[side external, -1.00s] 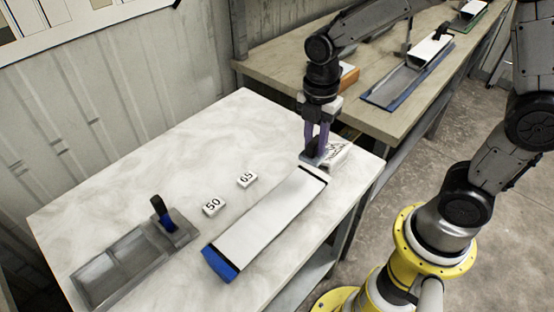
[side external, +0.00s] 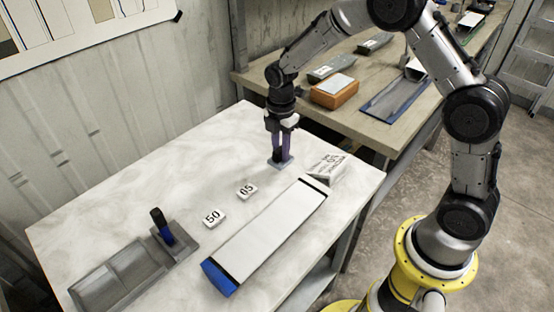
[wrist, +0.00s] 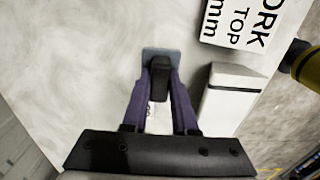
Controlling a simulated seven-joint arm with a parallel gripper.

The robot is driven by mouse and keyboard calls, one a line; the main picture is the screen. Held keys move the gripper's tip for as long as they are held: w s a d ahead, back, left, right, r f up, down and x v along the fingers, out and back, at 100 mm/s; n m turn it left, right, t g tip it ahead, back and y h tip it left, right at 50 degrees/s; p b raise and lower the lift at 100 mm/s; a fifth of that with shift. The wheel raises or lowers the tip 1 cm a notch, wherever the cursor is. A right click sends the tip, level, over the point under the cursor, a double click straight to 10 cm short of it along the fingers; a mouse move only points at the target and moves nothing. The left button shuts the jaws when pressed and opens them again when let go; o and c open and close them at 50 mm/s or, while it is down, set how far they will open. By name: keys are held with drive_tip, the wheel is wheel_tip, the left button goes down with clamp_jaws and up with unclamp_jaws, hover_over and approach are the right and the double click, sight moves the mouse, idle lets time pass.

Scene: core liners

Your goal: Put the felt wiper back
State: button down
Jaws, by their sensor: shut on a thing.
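My gripper (side external: 280,155) is shut on the black handle of the felt wiper (side external: 281,164), a small tool with a flat grey-blue base. In the wrist view the wiper (wrist: 161,54) sits upright between the two purple fingers. It is over the white tabletop, beyond the 65 tag; I cannot tell whether its base touches the surface. A grey tray (side external: 120,277) at the front left holds a tool with a black and blue handle (side external: 161,227).
Number tags 50 (side external: 213,217) and 65 (side external: 246,191) stand left of the liner. A white printed block (side external: 327,168) stands by its far end. A wooden bench (side external: 385,130) with an orange box (side external: 334,91) is behind. The tabletop's left middle is clear.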

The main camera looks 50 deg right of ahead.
sight(277, 160)
drive_tip(key=shift+w+f, duration=0.6)
drive_tip(key=shift+f, duration=1.7)
drive_tip(key=c, duration=0.7)
unclamp_jaws()
drive_tip(key=shift+f, duration=0.15)
